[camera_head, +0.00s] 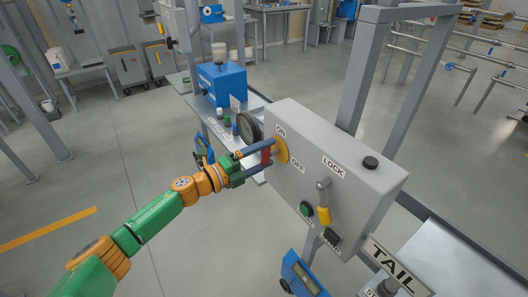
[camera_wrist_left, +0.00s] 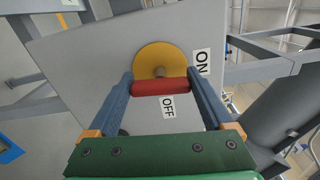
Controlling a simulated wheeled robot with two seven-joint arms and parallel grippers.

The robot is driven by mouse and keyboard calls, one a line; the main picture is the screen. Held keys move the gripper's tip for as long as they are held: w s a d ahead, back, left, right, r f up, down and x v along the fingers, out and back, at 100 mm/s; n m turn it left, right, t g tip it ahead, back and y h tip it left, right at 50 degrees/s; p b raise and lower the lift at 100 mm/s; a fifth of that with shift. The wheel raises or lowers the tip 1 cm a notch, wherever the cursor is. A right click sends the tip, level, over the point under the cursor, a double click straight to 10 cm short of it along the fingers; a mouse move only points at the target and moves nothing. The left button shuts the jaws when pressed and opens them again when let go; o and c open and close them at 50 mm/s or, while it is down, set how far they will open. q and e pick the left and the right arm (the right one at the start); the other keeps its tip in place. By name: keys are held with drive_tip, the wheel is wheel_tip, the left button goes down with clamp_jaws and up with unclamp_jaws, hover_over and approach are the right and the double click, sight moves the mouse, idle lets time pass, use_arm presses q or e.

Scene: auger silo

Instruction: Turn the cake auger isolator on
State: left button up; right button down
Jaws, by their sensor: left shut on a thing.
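The isolator is a red handle (camera_head: 266,157) on a yellow disc (camera_head: 281,150), on the face of a grey box (camera_head: 325,160). An ON label (camera_head: 281,130) and an OFF label (camera_head: 297,167) are beside the disc. My left gripper (camera_head: 265,157) is shut on the red handle. In the left wrist view the handle (camera_wrist_left: 160,87) spans between the two blue fingers, with the yellow disc (camera_wrist_left: 158,58) behind it. There the ON label (camera_wrist_left: 202,63) is at the right and the OFF label (camera_wrist_left: 167,107) just below the handle. My right gripper is not in view.
The same box carries a LOCK label (camera_head: 333,166), a yellow-handled lever (camera_head: 323,214), a green button (camera_head: 305,209) and a black one (camera_head: 332,237). A dark handwheel (camera_head: 249,127) and a blue machine (camera_head: 220,82) stand behind. A TAIL sign (camera_head: 392,263) is at lower right. Floor at left is open.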

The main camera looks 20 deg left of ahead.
use_arm(q)
drive_tip(key=shift+n, duration=0.7)
drive_tip(key=o, duration=1.1)
drive_tip(key=shift+o, duration=0.2)
drive_tip(key=b+v, duration=0.1)
drive_tip(key=v, duration=0.6)
